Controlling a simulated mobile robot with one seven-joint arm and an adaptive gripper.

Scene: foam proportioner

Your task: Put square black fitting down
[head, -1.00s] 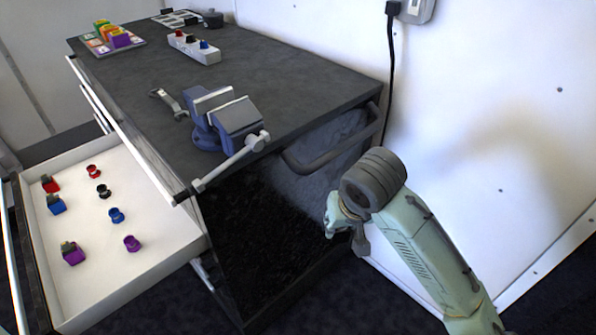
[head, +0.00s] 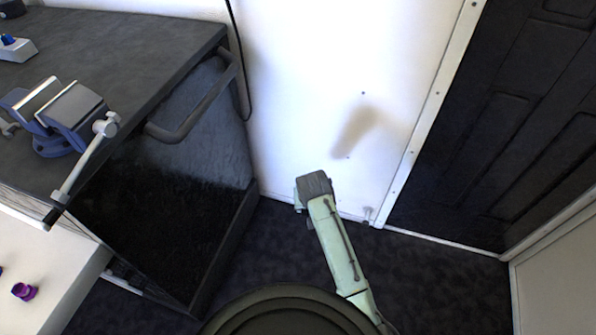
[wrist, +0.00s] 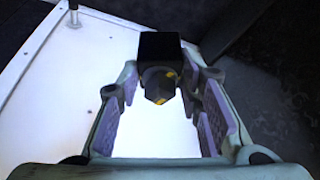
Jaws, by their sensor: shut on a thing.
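The square black fitting (wrist: 160,50) shows in the wrist view, a dark block with a duller, yellow-marked part below it. My gripper (wrist: 160,75) is shut on it, with one pad on each side. In the head view my arm reaches down in front of the white wall. The gripper's fingers and the fitting cannot be made out there.
The dark workbench (head: 130,60) with a blue vise (head: 65,115) and a side handle (head: 195,105) is at left. An open white drawer (head: 55,260) holds a purple fitting (head: 24,291). A white wall (head: 320,90) and dark door (head: 500,130) lie beyond. Dark floor (head: 440,285) is clear at right.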

